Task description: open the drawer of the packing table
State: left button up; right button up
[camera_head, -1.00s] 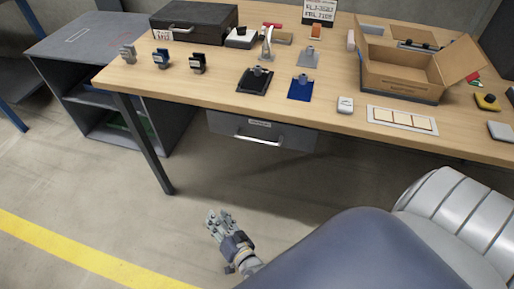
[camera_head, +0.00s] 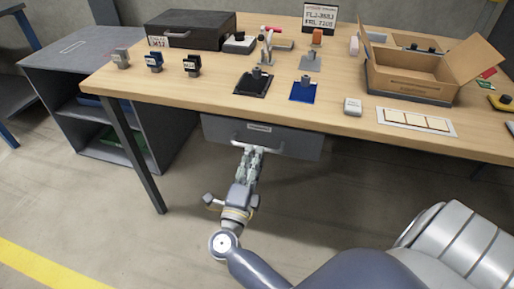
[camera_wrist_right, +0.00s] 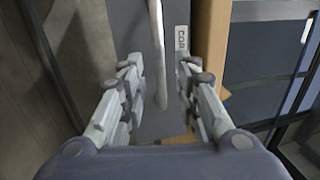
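The drawer (camera_head: 295,143) of the packing table (camera_head: 352,128) is a dark grey box under the tabletop. It looks shut. Its light bar handle (camera_head: 240,146) is on the front and partly hidden behind my right gripper (camera_head: 250,152) in the head view. In the right wrist view the handle (camera_wrist_right: 158,50) runs between the two open fingers of the gripper (camera_wrist_right: 160,95), with the drawer front (camera_wrist_right: 130,30) behind it. I cannot tell whether a finger touches the handle. My left gripper is not in view.
On the tabletop are a dark case (camera_head: 190,30), an open cardboard box (camera_head: 410,75), a blue pad (camera_head: 304,92) and several small fixtures. A table leg (camera_head: 140,155) and a grey shelf unit (camera_head: 75,65) stand to the left. The floor before the drawer is clear.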

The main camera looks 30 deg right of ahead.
jog(key=shift+x, duration=2.1)
grip_shut()
